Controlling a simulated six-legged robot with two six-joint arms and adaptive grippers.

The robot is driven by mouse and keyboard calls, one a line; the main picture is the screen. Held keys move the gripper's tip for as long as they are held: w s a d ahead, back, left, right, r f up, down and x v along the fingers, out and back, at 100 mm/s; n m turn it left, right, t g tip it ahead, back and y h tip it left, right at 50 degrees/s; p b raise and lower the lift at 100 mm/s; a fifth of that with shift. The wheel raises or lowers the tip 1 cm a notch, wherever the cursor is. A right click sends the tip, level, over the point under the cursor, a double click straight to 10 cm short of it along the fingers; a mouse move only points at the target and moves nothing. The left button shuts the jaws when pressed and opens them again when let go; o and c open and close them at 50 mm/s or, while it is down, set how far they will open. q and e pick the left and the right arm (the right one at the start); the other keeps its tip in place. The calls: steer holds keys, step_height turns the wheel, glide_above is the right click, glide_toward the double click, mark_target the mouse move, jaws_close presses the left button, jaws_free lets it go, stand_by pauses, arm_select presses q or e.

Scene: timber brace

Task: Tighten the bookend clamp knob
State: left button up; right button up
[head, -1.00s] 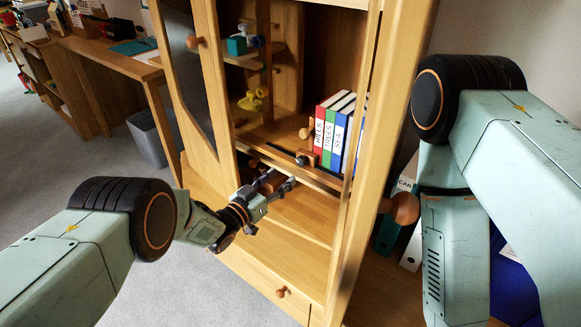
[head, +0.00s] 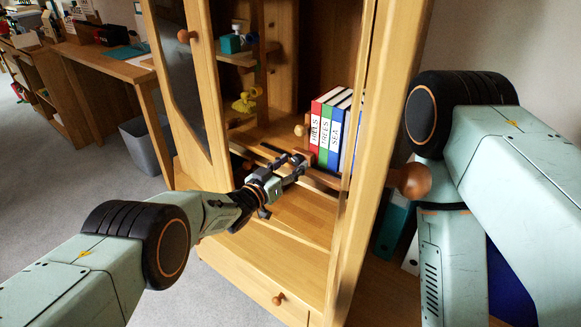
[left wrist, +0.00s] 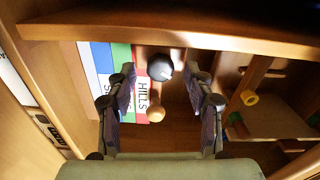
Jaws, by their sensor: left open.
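My left gripper (head: 292,167) reaches into the open cabinet at the shelf's front edge, just in front of the books. In the left wrist view, its two fingers (left wrist: 163,82) are open and spread apart. A dark round knob (left wrist: 160,67), seemingly the clamp knob, shows between and beyond the fingertips, with no clear contact. In the head view the gripper largely hides it. A wooden ball (left wrist: 155,114) sits beside the red book; it also shows in the head view (head: 299,130). My right gripper is out of view.
Red (head: 316,130), green and blue books stand upright on the shelf. The cabinet's wooden upright (head: 360,150) is to their right, the open glass door (head: 185,80) to the left. A yellow object (head: 245,101) sits further left inside. A drawer lies below.

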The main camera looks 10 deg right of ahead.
arm_select(q)
steer(key=shift+c, duration=0.3)
jaws_close()
steer(key=shift+f+m, duration=0.1)
steer(key=shift+m, duration=0.2)
steer(key=m+b, duration=0.1)
steer(key=m, duration=0.1)
steer(key=shift+m+b, duration=0.3)
steer(key=shift+b, duration=0.1)
steer(key=shift+m+b, duration=0.75)
steer(key=shift+m, duration=1.05)
steer(key=shift+o, duration=0.3)
jaws_free()
